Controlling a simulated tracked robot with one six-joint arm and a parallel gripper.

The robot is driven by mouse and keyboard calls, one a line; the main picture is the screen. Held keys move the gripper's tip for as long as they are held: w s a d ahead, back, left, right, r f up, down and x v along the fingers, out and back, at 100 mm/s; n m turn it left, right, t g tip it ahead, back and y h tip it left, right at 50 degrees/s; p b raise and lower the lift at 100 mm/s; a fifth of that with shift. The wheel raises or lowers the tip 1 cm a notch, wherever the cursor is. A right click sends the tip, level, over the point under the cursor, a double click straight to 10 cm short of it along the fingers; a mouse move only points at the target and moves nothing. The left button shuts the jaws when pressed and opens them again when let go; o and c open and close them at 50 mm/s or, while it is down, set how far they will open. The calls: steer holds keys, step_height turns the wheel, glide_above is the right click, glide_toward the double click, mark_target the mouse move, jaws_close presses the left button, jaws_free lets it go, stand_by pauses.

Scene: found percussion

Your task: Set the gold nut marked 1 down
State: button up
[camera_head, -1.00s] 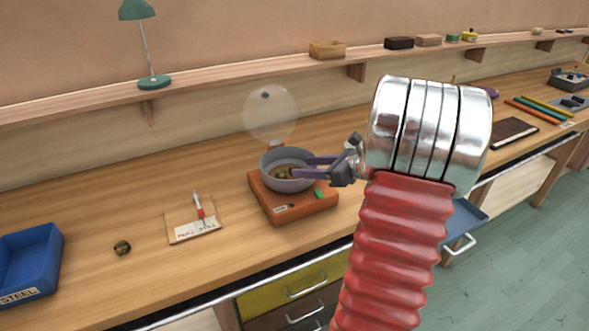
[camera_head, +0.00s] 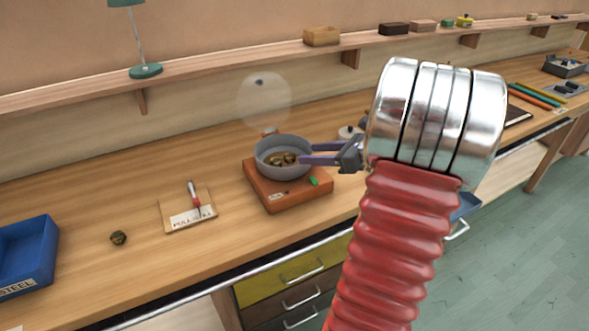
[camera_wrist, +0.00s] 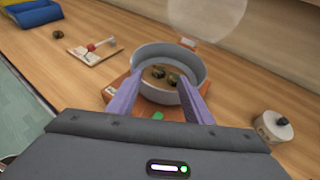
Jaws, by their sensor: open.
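Small gold-brown nuts (camera_head: 290,158) lie inside a grey round bowl (camera_head: 284,143); they also show in the wrist view (camera_wrist: 173,80). I cannot read a mark on any of them, so I cannot tell which one is marked 1. The bowl stands on an orange-brown base (camera_head: 285,192) with a green part on its front. My gripper (camera_head: 306,154) is open and empty, its purple fingers at the bowl's right rim. In the wrist view the two fingers (camera_wrist: 160,88) stand apart, either side of the bowl's near part.
Another dark gold nut (camera_head: 118,237) lies on the bench left of a card with a red-handled tool (camera_head: 194,199). A blue bin (camera_head: 28,253) marked STEEL stands at the far left. A white lidded pot (camera_wrist: 273,130) stands right of the bowl.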

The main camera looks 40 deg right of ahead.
steer(key=a+r+n+g+y, duration=0.2)
steer(key=a+n+g, duration=0.5)
steer(key=a+n, duration=1.4)
steer(key=s+a+r+n+h, duration=0.1)
steer(key=s+a+n+h, duration=0.1)
steer(key=s+a+n, duration=0.4)
steer(key=s+a+r+n+h, duration=0.1)
steer(key=s+a+n+h, duration=0.2)
steer(key=a, duration=0.9)
steer(key=shift+s+n, duration=1.6)
steer(key=shift+s, duration=0.3)
steer(key=shift+c, duration=0.4)
